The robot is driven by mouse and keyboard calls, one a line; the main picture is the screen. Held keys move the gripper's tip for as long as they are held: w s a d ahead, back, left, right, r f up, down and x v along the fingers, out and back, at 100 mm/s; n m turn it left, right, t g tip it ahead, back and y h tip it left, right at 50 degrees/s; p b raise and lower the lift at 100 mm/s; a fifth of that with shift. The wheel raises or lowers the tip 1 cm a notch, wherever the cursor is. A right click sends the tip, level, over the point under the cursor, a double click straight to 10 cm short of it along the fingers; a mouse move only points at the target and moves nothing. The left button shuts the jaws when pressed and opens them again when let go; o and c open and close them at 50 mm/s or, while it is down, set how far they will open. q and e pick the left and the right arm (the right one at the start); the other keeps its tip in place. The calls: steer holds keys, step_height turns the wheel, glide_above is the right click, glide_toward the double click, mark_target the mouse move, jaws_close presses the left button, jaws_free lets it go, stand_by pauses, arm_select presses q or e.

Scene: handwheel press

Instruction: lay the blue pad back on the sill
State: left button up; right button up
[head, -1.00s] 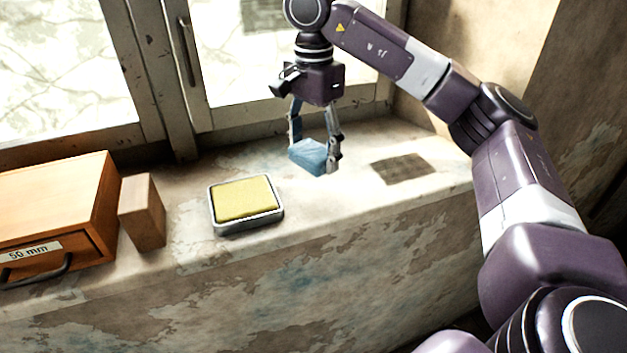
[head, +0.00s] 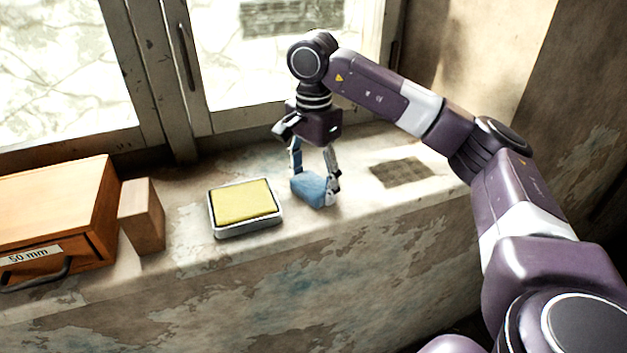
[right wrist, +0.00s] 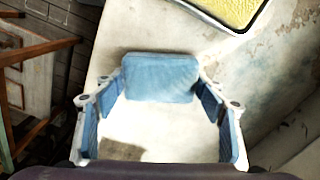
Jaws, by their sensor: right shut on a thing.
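The blue pad (head: 309,188) is between the fingers of my right gripper (head: 314,180), low at the sill (head: 350,200), to the right of the yellow pad's tray. In the right wrist view the pad (right wrist: 160,77) spans the gap between the fingertips of the right gripper (right wrist: 160,90), which is shut on it. A dark shadow lies beside the pad there. Whether its underside touches the sill I cannot tell. My left gripper is in neither view.
A grey tray (head: 247,231) with a yellow pad (head: 245,201) stands left of the blue pad. Further left are a wooden block (head: 142,215) and a drawer box (head: 60,220) marked 50 mm. A dark square patch (head: 402,172) lies to the right. The window (head: 190,70) is behind.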

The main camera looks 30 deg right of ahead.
mark_target(313, 181)
steer(key=o, duration=1)
steer(key=shift+r, duration=0.1)
step_height(313, 181, up, 3)
steer(key=shift+r+b, duration=0.2)
steer(key=shift+b, duration=0.15)
step_height(313, 181, up, 9)
steer(key=shift+f+p, duration=0.2)
steer(key=shift+p, duration=0.75)
